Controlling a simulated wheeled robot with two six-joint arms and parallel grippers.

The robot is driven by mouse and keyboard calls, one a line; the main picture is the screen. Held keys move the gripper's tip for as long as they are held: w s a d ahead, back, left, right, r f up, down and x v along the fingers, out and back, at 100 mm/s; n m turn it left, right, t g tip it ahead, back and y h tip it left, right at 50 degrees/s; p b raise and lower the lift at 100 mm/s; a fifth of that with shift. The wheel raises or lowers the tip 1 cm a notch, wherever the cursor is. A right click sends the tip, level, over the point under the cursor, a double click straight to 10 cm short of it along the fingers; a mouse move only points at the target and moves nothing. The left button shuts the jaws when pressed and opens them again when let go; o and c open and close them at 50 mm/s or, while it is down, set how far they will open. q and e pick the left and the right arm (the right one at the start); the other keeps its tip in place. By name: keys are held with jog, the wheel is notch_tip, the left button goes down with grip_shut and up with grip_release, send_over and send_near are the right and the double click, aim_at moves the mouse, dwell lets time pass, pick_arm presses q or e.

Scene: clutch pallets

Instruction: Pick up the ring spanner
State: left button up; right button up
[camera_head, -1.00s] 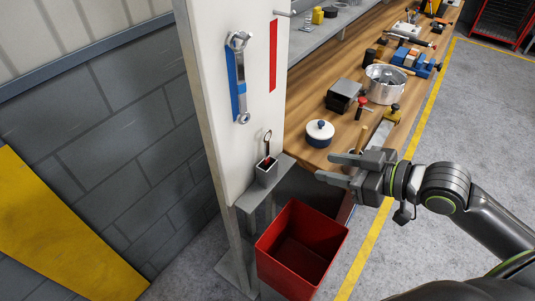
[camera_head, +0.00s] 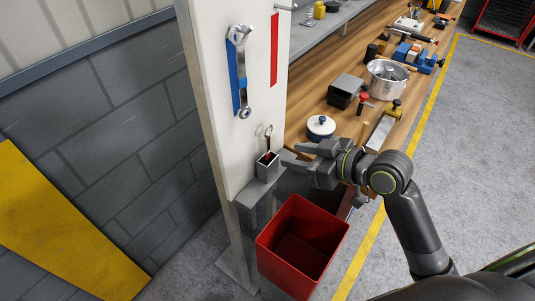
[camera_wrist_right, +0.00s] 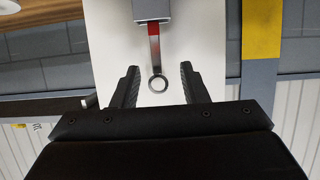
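The ring spanner (camera_head: 267,138) stands upright in a small grey holder (camera_head: 266,168) on a ledge against the white post, its ring end up and a red part lower down. Its lower end is hidden inside the holder. My right gripper (camera_head: 290,155) is open and empty, just right of the holder, with its fingers pointing left toward the post. In the right wrist view the spanner's ring (camera_wrist_right: 158,85) appears between the open fingers (camera_wrist_right: 159,72), touching neither. My left gripper is not in view.
A larger spanner (camera_head: 243,70) hangs on a blue backing on the post (camera_head: 215,100). A red bin (camera_head: 302,245) stands below the gripper. The wooden bench (camera_head: 300,100) holds a blue and white pot (camera_head: 321,127), a black box (camera_head: 344,92) and a metal pan (camera_head: 387,80).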

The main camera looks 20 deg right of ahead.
aim_at(269, 148)
jog(key=x, duration=0.3)
jog(key=shift+w+a+f+p, duration=0.1)
jog(key=shift+w+a+p, duration=0.05)
jog(key=shift+w+p, duration=0.25)
jog(key=x, duration=0.2)
jog(key=p+x, duration=0.1)
jog(key=x, duration=0.1)
jog(key=shift+w+d, duration=0.15)
jog(key=shift+d, duration=0.1)
jog(key=shift+w+a+f, duration=0.15)
jog(key=shift+f, duration=0.05)
grip_shut()
